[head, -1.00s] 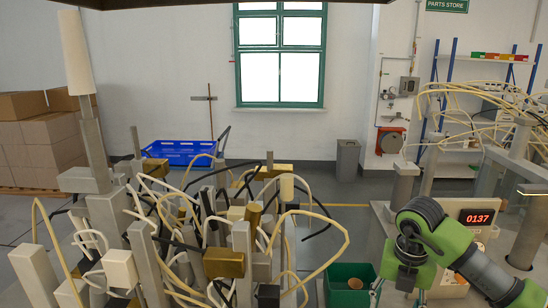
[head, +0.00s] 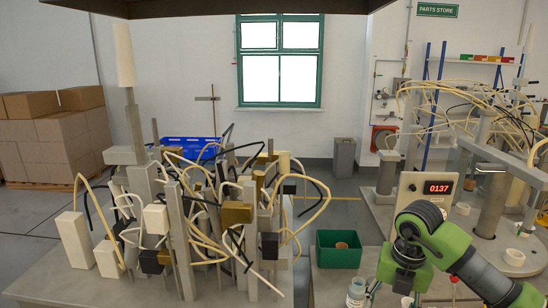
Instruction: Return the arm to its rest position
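My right arm, green and dark grey, comes in from the lower right in the head view. It is bent at the elbow, and its gripper (head: 398,284) hangs down near the bottom edge, over the front of the bench. The fingers are small and partly hidden, so I cannot tell whether they are open or shut. My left arm and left gripper are not in view.
A green bin (head: 338,255) stands left of my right arm, with a jar (head: 356,292) in front. Cable-laden posts crowd the left bench (head: 60,283). Open floor (head: 345,215) lies between benches.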

